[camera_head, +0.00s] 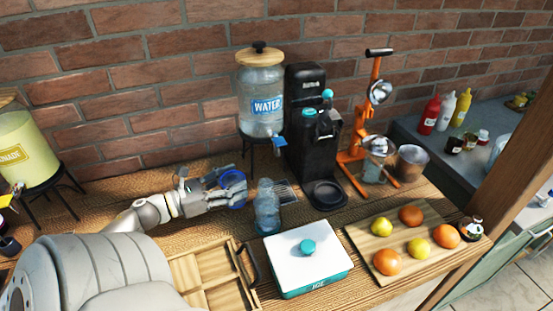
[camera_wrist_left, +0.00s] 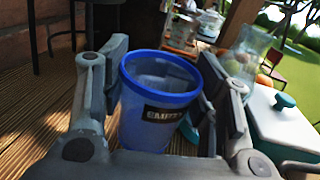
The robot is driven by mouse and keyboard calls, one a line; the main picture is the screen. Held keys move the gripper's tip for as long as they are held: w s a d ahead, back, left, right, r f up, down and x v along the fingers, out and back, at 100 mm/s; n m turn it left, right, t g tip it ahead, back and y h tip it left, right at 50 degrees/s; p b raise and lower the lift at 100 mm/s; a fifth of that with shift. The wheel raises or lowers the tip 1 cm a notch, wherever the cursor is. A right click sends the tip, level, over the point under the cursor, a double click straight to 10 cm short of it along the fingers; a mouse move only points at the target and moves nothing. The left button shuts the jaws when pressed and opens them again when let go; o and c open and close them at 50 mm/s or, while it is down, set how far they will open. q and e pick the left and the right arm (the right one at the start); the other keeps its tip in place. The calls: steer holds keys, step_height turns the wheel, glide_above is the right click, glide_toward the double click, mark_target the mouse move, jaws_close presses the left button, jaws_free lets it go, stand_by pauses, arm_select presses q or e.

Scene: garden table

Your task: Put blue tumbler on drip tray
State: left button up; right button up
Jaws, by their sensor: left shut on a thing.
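The blue tumbler (camera_head: 233,187) is upright between the fingers of my left gripper (camera_head: 226,189), which is shut on it. In the left wrist view the tumbler (camera_wrist_left: 150,118) is an open, translucent blue cup with a dark label, with a finger on each side. A small grey slatted drip tray (camera_head: 286,191) lies below the water dispenser's tap, to the right of the tumbler. A clear carafe (camera_head: 267,212) stands at its left front and hides part of it. I cannot tell whether the tumbler touches the table. My right gripper is not in view.
The water dispenser (camera_head: 261,92) stands behind the drip tray, its blue tap overhanging. A black coffee machine (camera_head: 304,125) is just right. A white-lidded ice box (camera_head: 310,256), wooden divided tray (camera_head: 213,270) and fruit board (camera_head: 400,225) are in front. A lemonade dispenser (camera_head: 22,150) is left.

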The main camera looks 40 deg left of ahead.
arm_select(q)
steer(key=w+d+f+b, duration=0.1)
steer(key=w+b, duration=0.1)
steer(key=w, duration=0.2)
steer(key=w+d+f+b, duration=0.1)
steer(key=w+b, duration=0.1)
steer(key=w, duration=0.2)
steer(key=w+d+f+b, duration=0.1)
steer(key=w+d+b, duration=0.1)
steer(key=w, duration=0.2)
steer(key=shift+w+f, duration=0.25)
steer(key=shift+f, duration=0.15)
steer(key=shift+r, duration=0.1)
steer(key=shift+d, duration=0.1)
steer(key=o, duration=0.6)
steer(key=shift+c, duration=0.2)
steer(key=shift+o, duration=0.9)
steer(key=shift+r, duration=0.1)
